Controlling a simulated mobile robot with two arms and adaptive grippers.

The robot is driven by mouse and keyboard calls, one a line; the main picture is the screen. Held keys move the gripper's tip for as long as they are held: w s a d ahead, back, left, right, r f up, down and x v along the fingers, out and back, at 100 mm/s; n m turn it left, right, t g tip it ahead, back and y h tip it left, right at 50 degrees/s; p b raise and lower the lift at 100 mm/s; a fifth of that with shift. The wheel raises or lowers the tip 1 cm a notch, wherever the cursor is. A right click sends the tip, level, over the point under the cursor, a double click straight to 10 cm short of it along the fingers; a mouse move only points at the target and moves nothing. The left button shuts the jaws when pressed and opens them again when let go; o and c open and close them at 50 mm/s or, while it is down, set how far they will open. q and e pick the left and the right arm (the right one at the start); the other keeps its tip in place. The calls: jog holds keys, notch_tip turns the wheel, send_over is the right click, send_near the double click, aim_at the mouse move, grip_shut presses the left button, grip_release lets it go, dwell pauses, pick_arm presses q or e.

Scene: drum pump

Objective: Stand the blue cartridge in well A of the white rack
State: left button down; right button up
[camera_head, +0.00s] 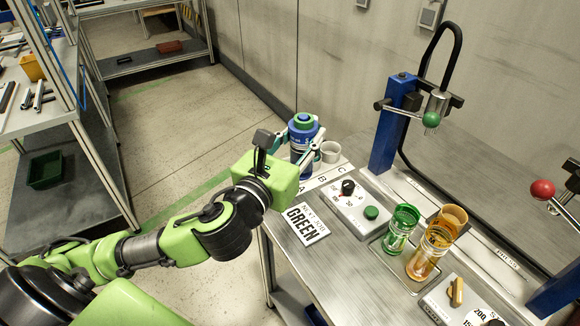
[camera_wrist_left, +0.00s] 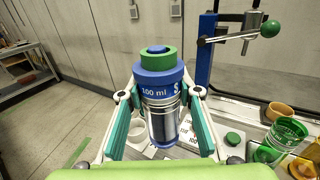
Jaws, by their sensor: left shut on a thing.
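The blue cartridge (camera_head: 303,133) has a blue body and collar with a green ring on top. In the wrist view the cartridge (camera_wrist_left: 161,90) reads "100 ml" and has a clear, silvery lower part. My left gripper (camera_wrist_left: 160,98) is shut on it, one finger on each side, and holds it upright. The gripper (camera_head: 302,152) is at the far end of the bench, over or beside the white rack (camera_head: 328,177), marked A, B and C. The cartridge's lower end and well A are hidden, so contact with the rack cannot be told. My right gripper is out of view.
A pale round cup (camera_head: 330,152) stands beside the cartridge. Nearby are a "GREEN" card (camera_head: 306,223), a control box (camera_head: 350,207), green (camera_head: 401,228) and amber (camera_head: 428,255) glasses on a tray, and a blue post (camera_head: 392,125) with a green-ball lever. A shelf unit (camera_head: 75,190) stands at left.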

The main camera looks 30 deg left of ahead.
pick_arm(q)
jog(key=w+a+f+b, duration=0.1)
jog(key=w+a+f, duration=0.7)
jog(key=w+f, duration=0.2)
jog(key=shift+w+a+f, duration=0.2)
jog(key=shift+w+f, duration=0.05)
jog(key=shift+f, duration=1.1)
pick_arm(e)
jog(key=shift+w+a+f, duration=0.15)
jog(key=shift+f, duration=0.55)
pick_arm(q)
jog(key=shift+f+b, duration=0.1)
jog(key=shift+b, duration=0.2)
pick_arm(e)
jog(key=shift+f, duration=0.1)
pick_arm(q)
jog(key=shift+f, duration=0.15)
jog(key=c, duration=1.5)
grip_release()
